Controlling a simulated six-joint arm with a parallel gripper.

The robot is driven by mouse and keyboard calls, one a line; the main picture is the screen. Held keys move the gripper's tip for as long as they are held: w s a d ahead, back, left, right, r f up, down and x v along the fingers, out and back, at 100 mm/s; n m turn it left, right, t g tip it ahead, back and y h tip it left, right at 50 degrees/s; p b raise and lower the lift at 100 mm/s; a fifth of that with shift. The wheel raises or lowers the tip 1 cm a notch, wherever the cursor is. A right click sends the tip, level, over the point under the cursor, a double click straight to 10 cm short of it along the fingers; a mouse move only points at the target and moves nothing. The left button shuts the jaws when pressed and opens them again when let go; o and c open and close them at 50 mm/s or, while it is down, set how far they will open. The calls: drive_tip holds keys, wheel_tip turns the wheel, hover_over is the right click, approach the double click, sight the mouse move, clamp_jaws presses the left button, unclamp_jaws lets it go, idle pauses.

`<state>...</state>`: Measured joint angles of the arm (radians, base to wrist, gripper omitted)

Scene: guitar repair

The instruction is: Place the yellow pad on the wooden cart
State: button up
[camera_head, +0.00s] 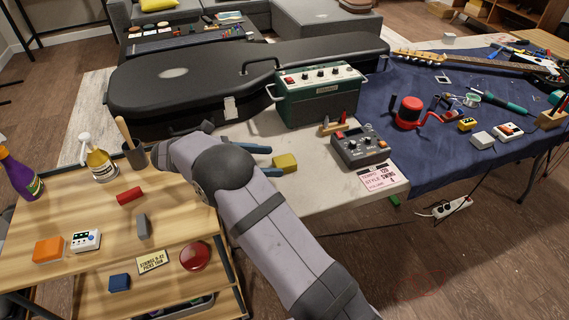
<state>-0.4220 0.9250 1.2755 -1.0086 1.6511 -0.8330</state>
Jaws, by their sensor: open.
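The yellow pad (285,162) is a small block lying on the pale tabletop (320,195), near its left side. My gripper (273,161) reaches in from the left at the pad's left edge. Its blue fingers are open, one behind the other, and partly hidden by my arm. Whether they touch the pad I cannot tell. The wooden cart (70,207) stands at the left, with a light wood top and a lower shelf. My arm crosses in front of the cart's right edge.
The cart holds a purple spray bottle (20,172), a glue bottle (101,164), a dark cup (135,155), a red block (130,195), a grey block (143,226), an orange block (48,249) and a white device (86,240). A green amplifier (318,100) and a grey pedal (361,148) stand near the pad.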

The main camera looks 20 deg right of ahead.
sight(281, 161)
drive_tip(key=shift+x, duration=2.3)
drive_tip(key=shift+c, duration=0.2)
drive_tip(key=c, duration=1.2)
drive_tip(key=shift+o, duration=0.2)
drive_tip(key=shift+r, duration=0.1)
wheel_tip(281, 161, up, 10)
drive_tip(key=shift+f+p, duration=0.1)
drive_tip(key=shift+p, duration=0.3)
